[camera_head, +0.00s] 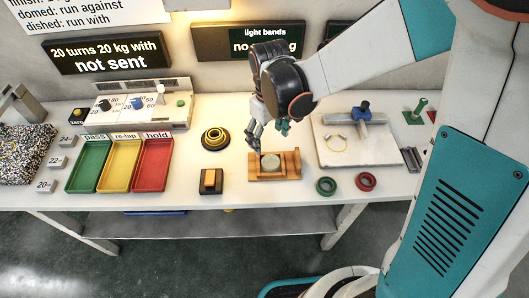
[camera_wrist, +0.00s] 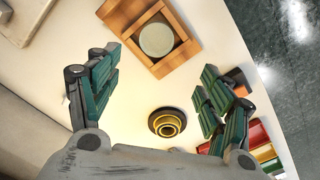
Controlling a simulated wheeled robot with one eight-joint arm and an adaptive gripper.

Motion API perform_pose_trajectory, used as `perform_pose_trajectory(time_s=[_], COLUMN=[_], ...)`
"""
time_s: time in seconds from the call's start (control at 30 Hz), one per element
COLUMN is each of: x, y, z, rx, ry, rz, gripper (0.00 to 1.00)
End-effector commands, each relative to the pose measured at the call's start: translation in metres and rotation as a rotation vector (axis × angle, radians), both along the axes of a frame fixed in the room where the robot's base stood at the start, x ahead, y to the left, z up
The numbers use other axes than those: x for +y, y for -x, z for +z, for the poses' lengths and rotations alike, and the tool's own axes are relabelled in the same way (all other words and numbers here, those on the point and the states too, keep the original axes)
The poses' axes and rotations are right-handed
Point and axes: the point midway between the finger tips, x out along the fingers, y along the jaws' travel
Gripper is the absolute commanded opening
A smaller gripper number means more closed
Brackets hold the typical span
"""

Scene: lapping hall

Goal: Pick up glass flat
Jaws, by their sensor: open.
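The glass flat is most likely the pale grey-green disc (camera_head: 270,162) lying in the wooden holder (camera_head: 291,163) near the middle of the table. The disc also shows in the wrist view (camera_wrist: 156,39), seated in the square recess of the holder (camera_wrist: 123,14). My gripper (camera_head: 268,130) hangs just above and behind the holder in the head view. In the wrist view my gripper (camera_wrist: 155,95) is open, its green-padded fingers wide apart with nothing between them. The disc lies beyond the fingertips, near the top of that view.
A stepped black-and-yellow round piece (camera_head: 215,138) stands left of the holder. A black block with a yellow top (camera_head: 210,181) is front left. Green (camera_head: 326,186) and red (camera_head: 365,181) rings lie front right. Green, yellow and red trays (camera_head: 152,165) are farther left; a pale plate (camera_head: 375,150) is right.

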Motion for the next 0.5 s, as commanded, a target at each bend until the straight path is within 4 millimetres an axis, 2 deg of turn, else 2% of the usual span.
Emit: perform_pose_trajectory(time_s=[0.03, 0.2, 0.33, 0.5], x=[0.000, -0.001, -0.001, -0.002], y=[0.000, -0.001, -0.001, 0.000], z=[-0.014, -0.045, -0.059, -0.066], rx=[0.000, -0.001, -0.001, -0.001], ry=[0.000, -0.001, -0.001, -0.001], rz=[-0.001, -0.001, -0.001, -0.002], gripper=[0.73, 0.73, 0.73, 0.73])
